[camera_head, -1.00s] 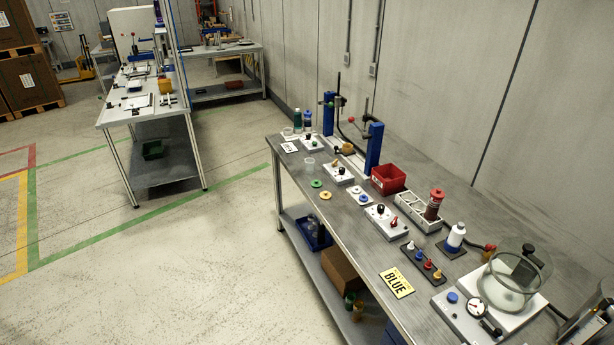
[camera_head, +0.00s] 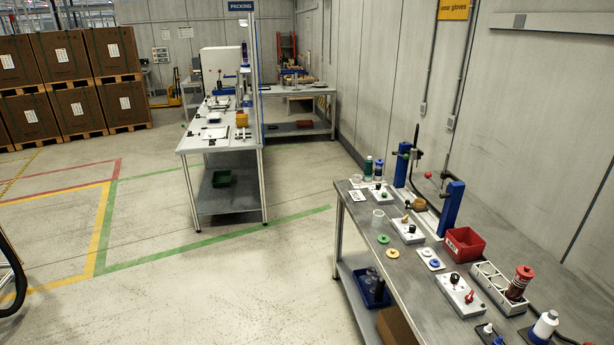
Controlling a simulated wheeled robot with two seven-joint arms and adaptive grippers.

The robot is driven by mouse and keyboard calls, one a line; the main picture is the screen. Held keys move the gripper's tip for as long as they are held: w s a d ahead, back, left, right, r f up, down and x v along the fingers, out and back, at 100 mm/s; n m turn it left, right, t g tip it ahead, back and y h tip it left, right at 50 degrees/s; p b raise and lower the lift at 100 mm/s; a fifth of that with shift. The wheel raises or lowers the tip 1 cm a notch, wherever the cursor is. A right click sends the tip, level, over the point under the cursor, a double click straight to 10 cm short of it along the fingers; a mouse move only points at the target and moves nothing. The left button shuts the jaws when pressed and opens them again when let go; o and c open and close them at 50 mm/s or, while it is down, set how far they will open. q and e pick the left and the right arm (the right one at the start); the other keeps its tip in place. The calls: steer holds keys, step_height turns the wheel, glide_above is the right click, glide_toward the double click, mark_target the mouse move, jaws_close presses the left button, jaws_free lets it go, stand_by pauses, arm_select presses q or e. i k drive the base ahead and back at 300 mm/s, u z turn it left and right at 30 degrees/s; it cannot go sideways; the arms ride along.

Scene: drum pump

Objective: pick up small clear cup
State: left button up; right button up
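A small clear cup (camera_head: 378,217) stands on the grey metal workbench (camera_head: 440,292), near its left edge and left of a white block with a yellow-brown knob (camera_head: 407,230). A second clear, shallow cup-like piece (camera_head: 357,181) is farther back, near the bench's far left corner. Both are small and faint here, so I cannot tell their exact shape or whether they hold anything. Neither of my grippers is in view.
Green and dark blue bottles (camera_head: 368,168) stand behind the cups. A blue-post press frame (camera_head: 449,208) and a red bin (camera_head: 464,244) stand farther right. Flat discs (camera_head: 392,253) lie nearer. Open floor (camera_head: 270,290) is left of the bench; another bench (camera_head: 210,143) stands beyond.

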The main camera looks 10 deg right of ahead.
mark_target(378, 220)
steer(key=u, duration=0.5)
steer(key=i, duration=3.35)
steer(key=z, duration=1.6)
steer(key=i, duration=0.85)
steer(key=z, duration=0.7)
